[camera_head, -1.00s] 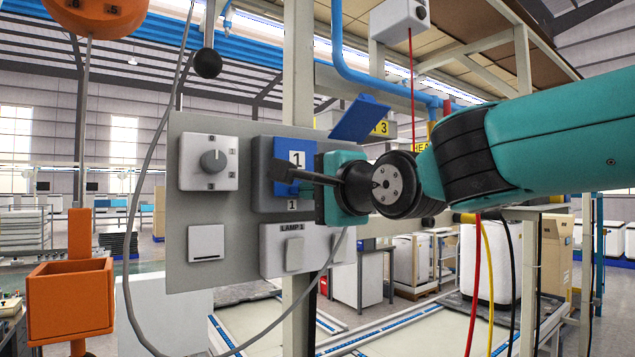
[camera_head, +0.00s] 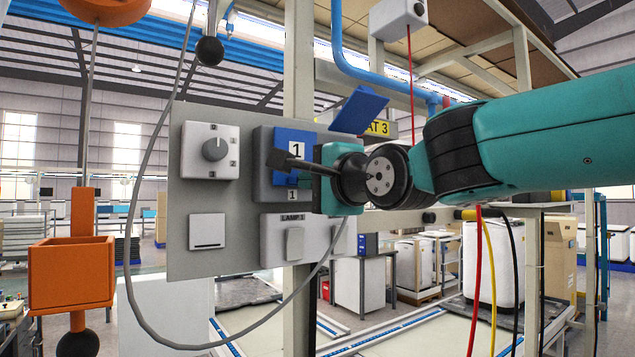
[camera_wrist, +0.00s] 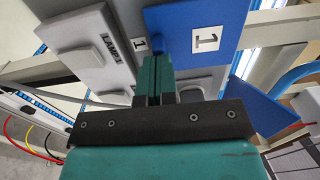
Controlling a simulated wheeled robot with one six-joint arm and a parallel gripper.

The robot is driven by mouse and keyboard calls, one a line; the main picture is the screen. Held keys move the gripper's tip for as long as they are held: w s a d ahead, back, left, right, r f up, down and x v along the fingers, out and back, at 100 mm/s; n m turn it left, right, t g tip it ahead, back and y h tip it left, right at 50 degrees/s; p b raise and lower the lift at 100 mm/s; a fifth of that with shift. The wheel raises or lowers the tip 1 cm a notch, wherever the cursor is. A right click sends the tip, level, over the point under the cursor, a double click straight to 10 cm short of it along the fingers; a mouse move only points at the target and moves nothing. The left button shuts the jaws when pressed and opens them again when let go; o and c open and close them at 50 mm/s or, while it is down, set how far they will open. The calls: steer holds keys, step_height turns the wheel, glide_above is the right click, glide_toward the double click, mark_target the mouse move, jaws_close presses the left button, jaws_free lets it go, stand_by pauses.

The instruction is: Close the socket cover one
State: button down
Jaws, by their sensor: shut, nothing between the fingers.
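Socket cover one is a blue flap with a white "1" label (camera_head: 296,142) on a grey socket box on the panel. It hangs down over the box front; whether it sits fully flush I cannot tell. My gripper (camera_head: 283,160) is shut and empty, its dark fingertips in front of the cover's lower half and hiding part of it. In the wrist view, my shut fingers (camera_wrist: 155,82) reach to the lower edge of the blue cover (camera_wrist: 190,38). Whether they touch it I cannot tell.
A second blue flap (camera_head: 359,110) stands raised to the right, close to my gripper. The grey panel (camera_head: 195,265) also carries a dial (camera_head: 215,149), a white switch (camera_head: 207,231) and a lamp switch (camera_head: 294,243). A grey cable (camera_head: 132,290) loops in front. An orange bin (camera_head: 70,275) hangs at left.

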steer(key=b+v, duration=0.8)
steer(key=v, duration=0.6)
steer(key=shift+f, duration=0.15)
